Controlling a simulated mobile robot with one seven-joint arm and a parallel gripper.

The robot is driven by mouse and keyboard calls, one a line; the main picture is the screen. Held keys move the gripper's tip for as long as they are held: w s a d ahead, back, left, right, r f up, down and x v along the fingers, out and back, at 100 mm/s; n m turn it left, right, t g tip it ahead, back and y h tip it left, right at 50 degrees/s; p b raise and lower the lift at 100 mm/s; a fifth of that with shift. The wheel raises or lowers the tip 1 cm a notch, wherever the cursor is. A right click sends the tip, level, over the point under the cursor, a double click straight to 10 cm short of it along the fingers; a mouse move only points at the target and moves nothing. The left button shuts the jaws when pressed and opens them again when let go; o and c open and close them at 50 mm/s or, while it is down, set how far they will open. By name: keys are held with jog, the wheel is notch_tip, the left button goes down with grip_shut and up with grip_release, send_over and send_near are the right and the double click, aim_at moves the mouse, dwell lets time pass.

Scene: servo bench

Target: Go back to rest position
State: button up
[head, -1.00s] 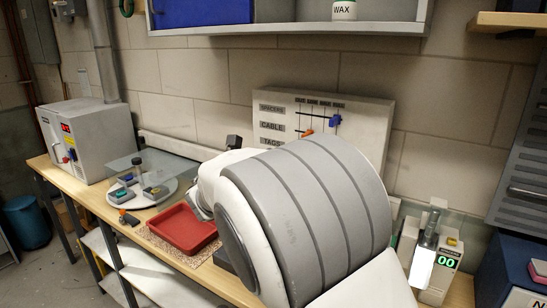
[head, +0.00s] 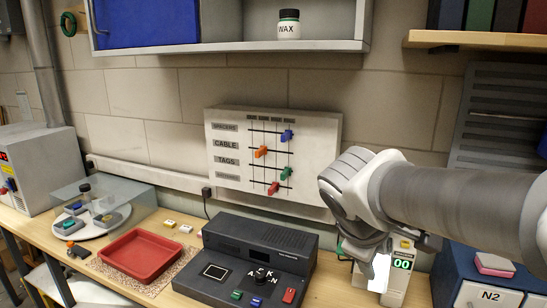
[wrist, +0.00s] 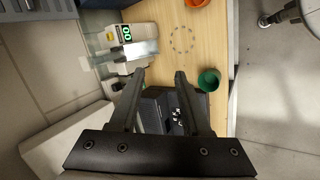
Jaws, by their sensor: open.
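My gripper (wrist: 160,75) is open in the wrist view, with two dark fingers apart and nothing between them. The black console (wrist: 158,108) shows beyond and partly behind the fingers. In the head view my arm reaches in from the right, and its end hangs over the right part of the bench in front of the small device with a green "00" display (head: 402,264). The fingertips are hard to make out there. In the wrist view that device (wrist: 127,34) lies above and left of the fingertips, apart from them.
The black console (head: 258,262) and red tray (head: 142,254) stand on the bench. A pegboard panel (head: 226,168) leans at the wall under a shelf (head: 235,48). A blue cabinet (head: 460,285) is at right. A green cup (wrist: 209,80) stands near the bench edge, beside bare wood.

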jog(key=s+a+f+m+y, duration=0.1)
jog(key=s+m+y, duration=0.1)
jog(key=s+m, duration=0.2)
jog(key=s+a+f+m+y, duration=0.1)
jog(key=s+a+m+y, duration=0.1)
jog(key=s+m, duration=0.3)
jog(key=s, duration=0.3)
jog(key=shift+f+m+t+y, duration=0.3)
dwell(1.2)
